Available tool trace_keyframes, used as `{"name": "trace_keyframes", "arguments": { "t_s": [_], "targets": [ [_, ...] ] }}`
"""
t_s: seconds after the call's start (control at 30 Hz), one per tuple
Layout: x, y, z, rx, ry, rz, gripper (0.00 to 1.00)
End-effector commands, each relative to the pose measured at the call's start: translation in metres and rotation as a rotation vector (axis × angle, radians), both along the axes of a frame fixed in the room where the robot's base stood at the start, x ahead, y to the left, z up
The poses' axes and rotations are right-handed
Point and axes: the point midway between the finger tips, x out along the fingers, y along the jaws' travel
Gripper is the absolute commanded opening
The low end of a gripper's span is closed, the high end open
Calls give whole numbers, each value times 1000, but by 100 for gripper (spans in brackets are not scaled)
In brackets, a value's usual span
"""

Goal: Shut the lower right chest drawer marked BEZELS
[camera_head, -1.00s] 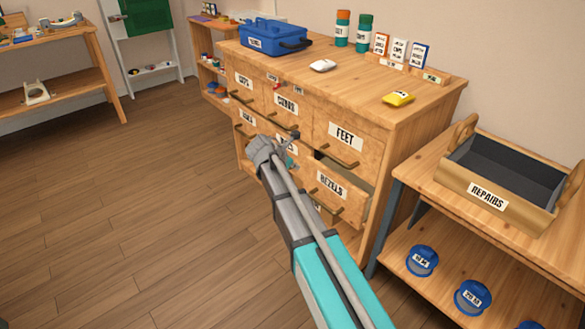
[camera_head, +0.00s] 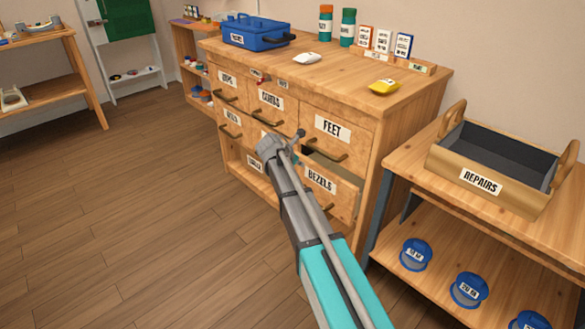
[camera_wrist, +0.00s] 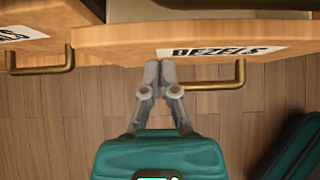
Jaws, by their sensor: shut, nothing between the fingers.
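The BEZELS drawer (camera_head: 338,203) is at the lower right of the wooden chest, below the FEET drawer. It is pulled partly out, and a dark opening shows above its front. In the wrist view its front (camera_wrist: 125,42) runs across the top, with its label and a brass handle (camera_wrist: 215,85). My gripper (camera_wrist: 160,66) is shut and empty, with its fingertips at the drawer front just left of the handle. I cannot tell whether they touch it.
The wooden chest (camera_head: 418,112) carries a blue toolbox (camera_head: 256,33), bottles and small boxes on top. The FEET drawer (camera_head: 338,128) looks shut. A bench with a REPAIRS tray (camera_head: 478,182) stands close on the right. Open wooden floor (camera_head: 120,210) lies to the left.

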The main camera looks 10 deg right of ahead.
Motion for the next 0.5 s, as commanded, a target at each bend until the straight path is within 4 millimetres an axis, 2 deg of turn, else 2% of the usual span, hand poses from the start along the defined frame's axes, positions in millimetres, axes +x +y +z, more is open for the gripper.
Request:
{"name": "trace_keyframes", "arguments": {
  "t_s": [0.2,0.5],
  "targets": [
    [6,-7,0,0,-1,1,0],
    [6,-8,0,0,-1,1,0]
  ]
}}
